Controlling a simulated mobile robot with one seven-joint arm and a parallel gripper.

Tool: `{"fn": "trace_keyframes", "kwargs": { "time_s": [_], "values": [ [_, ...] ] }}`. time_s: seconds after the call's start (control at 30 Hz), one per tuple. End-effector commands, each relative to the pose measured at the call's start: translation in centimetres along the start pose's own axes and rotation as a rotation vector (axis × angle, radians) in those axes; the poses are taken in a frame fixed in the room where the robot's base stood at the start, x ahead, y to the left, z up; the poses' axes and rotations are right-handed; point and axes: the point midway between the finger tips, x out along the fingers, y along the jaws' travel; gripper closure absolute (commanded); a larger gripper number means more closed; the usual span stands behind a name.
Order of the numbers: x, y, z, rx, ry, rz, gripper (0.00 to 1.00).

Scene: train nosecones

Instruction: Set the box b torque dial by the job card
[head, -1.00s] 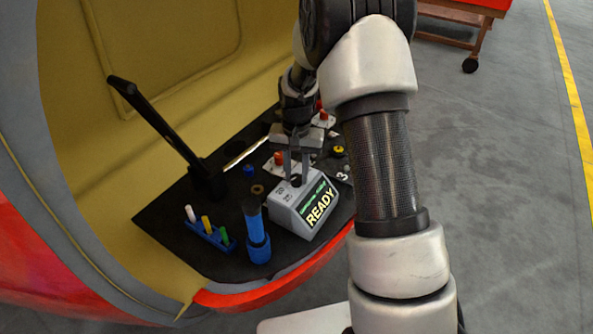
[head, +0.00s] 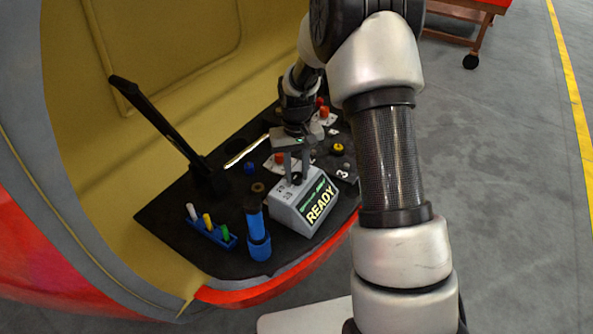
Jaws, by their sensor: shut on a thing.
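A grey box (head: 290,215) with a sloped front panel (head: 319,204) reading "READY" stands near the front edge of the black mat. A small dark dial (head: 296,179) sits on its top face, with small numbers printed beside it. My gripper (head: 296,174) points down over the box top, its fingers shut on the dial. The fingers partly hide the dial, so its setting cannot be read. I cannot make out which box is b, and no job card can be picked out.
A blue cylinder tool (head: 258,235) stands close left of the box. A blue rack (head: 212,233) holds white, yellow and green pegs. A tall black post (head: 165,130) leans at the back left.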

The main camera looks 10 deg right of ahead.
Motion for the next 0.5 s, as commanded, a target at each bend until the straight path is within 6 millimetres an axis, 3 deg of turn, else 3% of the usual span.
{"fn": "trace_keyframes", "kwargs": {
  "time_s": [0.23, 0.27, 0.3, 0.37, 0.5],
  "values": [
    [-0.08, 0.01, -0.07, -0.002, 0.002, 0.001, 0.96],
    [-0.08, 0.01, -0.07, -0.002, 0.002, 0.001, 0.70],
    [-0.07, 0.01, -0.07, -0.002, 0.002, 0.001, 0.64],
    [-0.06, 0.01, -0.06, -0.001, 0.002, 0.001, 0.55],
    [-0.04, 0.00, -0.04, -0.001, 0.001, 0.000, 0.55]
  ]
}}
